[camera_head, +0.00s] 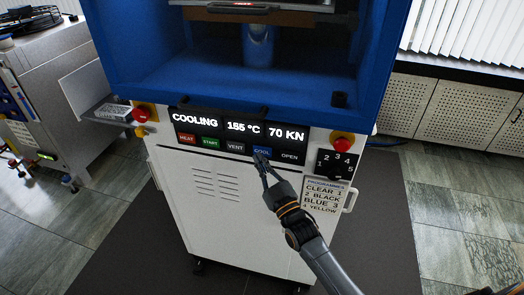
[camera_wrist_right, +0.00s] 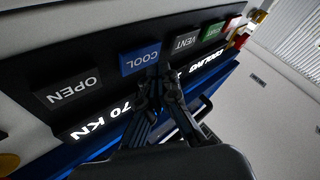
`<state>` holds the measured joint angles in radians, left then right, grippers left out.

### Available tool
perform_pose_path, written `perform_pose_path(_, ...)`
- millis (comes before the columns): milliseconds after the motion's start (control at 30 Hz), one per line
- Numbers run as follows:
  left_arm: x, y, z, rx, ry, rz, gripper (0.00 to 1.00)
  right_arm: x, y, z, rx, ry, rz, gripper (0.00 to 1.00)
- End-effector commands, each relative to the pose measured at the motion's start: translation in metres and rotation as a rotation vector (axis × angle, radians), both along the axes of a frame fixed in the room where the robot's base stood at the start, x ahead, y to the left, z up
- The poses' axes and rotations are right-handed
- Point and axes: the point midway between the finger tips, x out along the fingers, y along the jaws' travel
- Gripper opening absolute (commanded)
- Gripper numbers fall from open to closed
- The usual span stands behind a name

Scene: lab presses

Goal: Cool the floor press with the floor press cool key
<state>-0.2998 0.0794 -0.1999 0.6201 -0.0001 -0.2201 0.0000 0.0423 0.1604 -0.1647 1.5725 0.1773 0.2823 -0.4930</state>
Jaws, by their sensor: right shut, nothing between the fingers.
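The floor press is a blue and white cabinet (camera_head: 190,215) in the middle of the head view. Its panel displays (camera_head: 243,128) read COOLING, 155 °C and 70 KN. The blue COOL key (camera_head: 262,151) sits between the VENT and OPEN keys; it also shows in the right wrist view (camera_wrist_right: 139,61). My right gripper (camera_head: 261,160) is shut and empty, its fingertips at the lower edge of the COOL key. In the right wrist view the fingertips (camera_wrist_right: 155,80) overlap the key's edge; whether they touch it I cannot tell. My left gripper is not in view.
Red HEAT (camera_head: 187,138), green START (camera_head: 210,142), VENT (camera_head: 236,147) and OPEN (camera_head: 289,156) keys share the row. Red mushroom buttons (camera_head: 142,113) and (camera_head: 342,142) flank the panel. A programme dial (camera_head: 335,164) is at right. A grey bench stands at left.

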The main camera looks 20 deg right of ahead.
Motion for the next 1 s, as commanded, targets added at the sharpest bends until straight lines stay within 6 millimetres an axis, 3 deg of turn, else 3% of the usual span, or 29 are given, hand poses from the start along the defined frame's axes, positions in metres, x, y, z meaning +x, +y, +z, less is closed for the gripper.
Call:
perform_pose_path(167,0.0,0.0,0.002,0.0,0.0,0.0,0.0,-0.003,0.002,0.001,0.001,0.0,0.0,0.0)
perform_pose_path(633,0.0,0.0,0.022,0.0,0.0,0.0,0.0,-0.038,0.026,0.001,0.001,0.001,0.001,0.0)
perform_pose_path(1000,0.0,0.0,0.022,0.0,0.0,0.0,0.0,-0.042,0.028,0.0,0.0,-0.001,0.0,0.0)
